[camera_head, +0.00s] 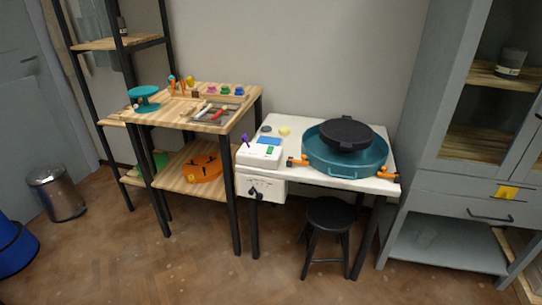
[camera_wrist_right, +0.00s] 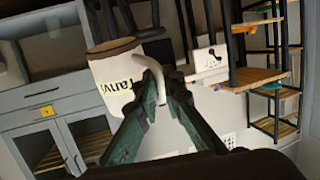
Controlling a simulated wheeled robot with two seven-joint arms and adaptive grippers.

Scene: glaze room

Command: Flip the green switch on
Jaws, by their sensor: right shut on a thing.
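The green switch (camera_head: 270,150) is a small green patch on top of the white control box (camera_head: 255,158), at the left end of the white wheel table. Whether it is on or off is too small to tell. A purple lever (camera_head: 245,140) stands on the same box. In the right wrist view my right gripper (camera_wrist_right: 152,72) is shut on the pale curved handle of a white mug (camera_wrist_right: 112,75) with dark lettering. The mug is tilted in this view. My left gripper shows in neither view.
A teal basin (camera_head: 345,170) with a black wheel head (camera_head: 345,134) fills the table's right part. A black stool (camera_head: 329,216) stands in front. A wooden workbench (camera_head: 185,118) with tools is left, a grey cabinet (camera_head: 440,165) right. The near floor is clear.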

